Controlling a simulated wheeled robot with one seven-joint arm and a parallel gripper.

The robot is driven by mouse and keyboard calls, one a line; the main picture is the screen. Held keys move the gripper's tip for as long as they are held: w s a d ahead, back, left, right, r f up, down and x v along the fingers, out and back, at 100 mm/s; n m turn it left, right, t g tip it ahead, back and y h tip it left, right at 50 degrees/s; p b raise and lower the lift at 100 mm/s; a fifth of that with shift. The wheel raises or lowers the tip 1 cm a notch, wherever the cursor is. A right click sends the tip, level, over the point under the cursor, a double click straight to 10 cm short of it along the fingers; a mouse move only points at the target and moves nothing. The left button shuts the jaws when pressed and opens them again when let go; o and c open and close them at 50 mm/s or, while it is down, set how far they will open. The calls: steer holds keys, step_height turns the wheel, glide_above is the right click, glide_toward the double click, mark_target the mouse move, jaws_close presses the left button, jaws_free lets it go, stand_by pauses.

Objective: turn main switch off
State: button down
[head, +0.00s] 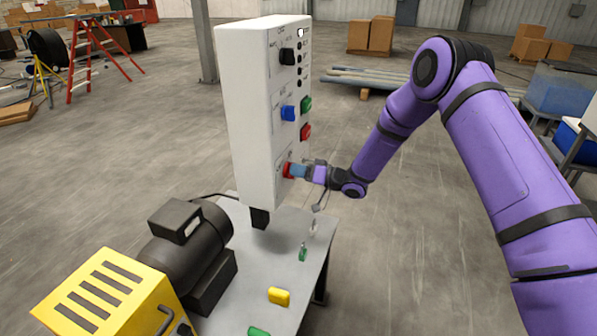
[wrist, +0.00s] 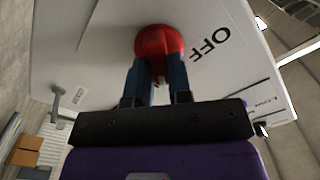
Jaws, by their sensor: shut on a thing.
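The main switch is a red knob (head: 287,170) low on the front of the white control box (head: 252,110). In the wrist view the red knob (wrist: 160,42) sits on the white panel beside the printed word OFF. My gripper (head: 297,171) reaches the knob from the right. Its two blue fingers (wrist: 158,75) are shut on the red knob, one on each side. The knob's pointer direction is hard to tell, as the fingers cover part of it.
Black, blue, green and red controls sit higher on the box. The grey table (head: 235,300) below holds a black motor (head: 185,250), a yellow slotted housing (head: 105,290), a yellow piece (head: 279,296) and green-handled items (head: 303,254).

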steer(key=shift+s+a+n, duration=0.1)
steer(key=shift+s+n, duration=0.05)
steer(key=shift+n, duration=3.95)
steer(key=shift+s+n, duration=0.15)
steer(key=shift+n, duration=3.95)
steer(key=c, duration=1)
jaws_free()
steer(key=shift+c, duration=0.2)
steer(key=v, duration=1.1)
